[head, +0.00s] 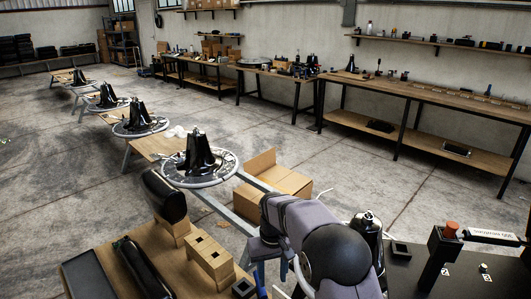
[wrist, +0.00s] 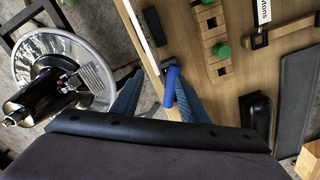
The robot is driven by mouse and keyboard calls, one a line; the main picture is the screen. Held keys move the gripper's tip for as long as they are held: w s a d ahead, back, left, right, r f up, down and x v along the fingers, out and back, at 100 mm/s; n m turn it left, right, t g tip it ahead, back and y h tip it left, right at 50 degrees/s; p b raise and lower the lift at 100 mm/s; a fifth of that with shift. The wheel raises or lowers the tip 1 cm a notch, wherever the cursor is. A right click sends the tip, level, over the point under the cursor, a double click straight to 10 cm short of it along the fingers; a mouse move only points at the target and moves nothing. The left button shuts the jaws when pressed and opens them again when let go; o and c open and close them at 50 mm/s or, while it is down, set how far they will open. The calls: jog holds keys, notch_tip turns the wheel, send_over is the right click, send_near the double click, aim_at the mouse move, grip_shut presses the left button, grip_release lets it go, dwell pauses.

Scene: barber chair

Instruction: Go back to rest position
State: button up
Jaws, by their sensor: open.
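My gripper (wrist: 156,80) is open in the wrist view, its two blue fingers apart. Nothing is held between them; the wooden table's pale edge and a small blue piece (wrist: 170,84) show behind and beside the fingers. In the head view my arm reaches in from the bottom, and the gripper hangs low beside the wooden table (head: 205,283). A chair base with a round metal ring (head: 228,172) and black column (head: 200,152) stands on the line beyond it. It also shows at the left of the wrist view (wrist: 98,72).
A dark bench (head: 405,275) with an orange-red knob (head: 451,229) is at right. A cardboard box (head: 270,178) lies on the floor beyond my arm. Open floor stretches toward the back workbenches.

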jog(key=s+d+m, duration=0.1)
jog(key=s+d, duration=0.3)
jog(key=s, duration=0.4)
jog(key=s+d+r+m, duration=0.1)
jog(key=s+d, duration=0.3)
jog(key=s, duration=0.5)
jog(key=s+d+r, duration=0.1)
jog(key=s+d, duration=0.4)
jog(key=s, duration=0.4)
jog(key=shift+s+r+m, duration=0.15)
jog(key=shift+m, duration=0.25)
